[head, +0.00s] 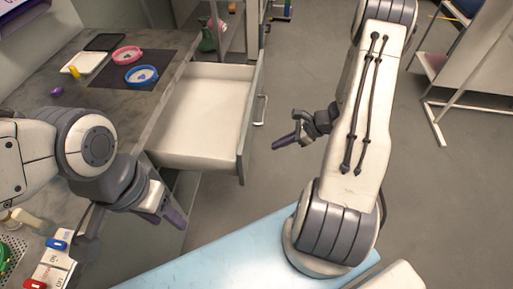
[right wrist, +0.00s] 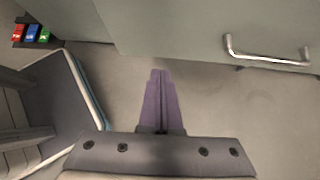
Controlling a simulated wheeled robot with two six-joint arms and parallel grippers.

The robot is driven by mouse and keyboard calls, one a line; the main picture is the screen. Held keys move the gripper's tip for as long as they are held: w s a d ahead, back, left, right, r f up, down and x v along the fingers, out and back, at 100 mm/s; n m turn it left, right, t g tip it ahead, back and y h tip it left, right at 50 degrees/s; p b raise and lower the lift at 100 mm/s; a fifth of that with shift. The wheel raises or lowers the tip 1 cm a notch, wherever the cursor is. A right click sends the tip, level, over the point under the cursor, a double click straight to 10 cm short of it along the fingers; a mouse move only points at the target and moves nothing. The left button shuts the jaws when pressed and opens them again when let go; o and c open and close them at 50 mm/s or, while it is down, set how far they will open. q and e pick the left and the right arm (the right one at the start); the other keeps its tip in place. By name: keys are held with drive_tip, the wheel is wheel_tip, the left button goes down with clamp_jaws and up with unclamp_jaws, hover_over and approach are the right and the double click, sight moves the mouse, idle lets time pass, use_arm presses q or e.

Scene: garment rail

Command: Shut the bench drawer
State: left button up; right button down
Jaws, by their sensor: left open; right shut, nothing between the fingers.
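The bench drawer (head: 203,112) is pulled out from the bench in the head view, and its inside looks empty. Its front faces right and carries a metal handle (head: 261,110). In the right wrist view a metal bar handle (right wrist: 268,54) shows on a grey front panel (right wrist: 190,28) at the upper right. My right gripper (head: 275,146) is shut and empty, to the right of the drawer front and apart from it; its purple fingers (right wrist: 160,100) are together in the wrist view. My left gripper (head: 176,216) is open and empty, in front of the bench, below the drawer in the picture.
The grey bench top (head: 50,85) holds a pink ring (head: 127,55), a blue ring (head: 141,76), a white tray (head: 82,63) and a yellow piece. Switch boxes (head: 52,265) sit at lower left. A white rack (head: 470,75) stands at right. Floor right of the drawer is clear.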

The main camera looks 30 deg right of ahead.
drive_tip(key=w+a+f, duration=0.3)
drive_tip(key=w+a, duration=0.1)
drive_tip(key=a, duration=0.2)
drive_tip(key=shift+a+f+p, duration=0.15)
drive_tip(key=shift+f+p, duration=0.1)
drive_tip(key=shift+p, duration=0.05)
drive_tip(key=shift+w, duration=0.1)
